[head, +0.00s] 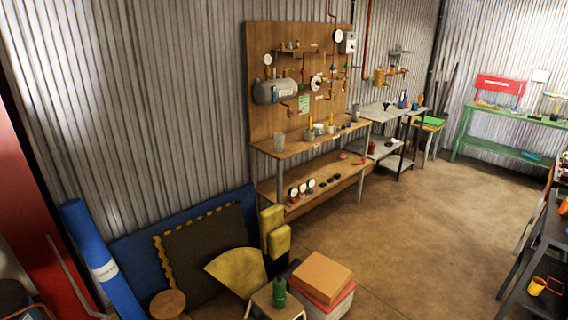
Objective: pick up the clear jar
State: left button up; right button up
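A small clear jar (279,142) appears to stand upright near the left front corner of the wooden bench (318,140), which is against the corrugated wall. It is small in the picture, so its details are hard to tell. Nothing visible touches it from the front. Neither my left gripper nor my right gripper shows in the head view.
A lower shelf (330,182) of the bench holds several gauges. Yellow blocks (279,241), an orange box (321,275) and a stool with a green bottle (279,292) stand in front of the bench's left end. Open floor (420,235) lies to the right.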

aim_at(279, 137)
jog(key=i+l+z, duration=0.6)
jog(key=i+z, duration=0.2)
jog(key=i+l+z, duration=0.15)
jog(key=i+z, duration=0.3)
jog(key=i+u, duration=0.1)
jog(key=i, duration=0.45)
jog(key=i+l, duration=0.2)
jog(key=i, duration=0.35)
jog(key=i+l+u, duration=0.15)
jog(key=i, duration=0.45)
jog(key=i+u, duration=0.2)
jog(key=i, duration=0.3)
jog(key=i+u, duration=0.25)
jog(key=i, duration=0.25)
jog(key=i+u, duration=0.2)
jog(key=i, duration=0.3)
jog(key=i+l+u, duration=0.25)
jog(key=i, duration=0.25)
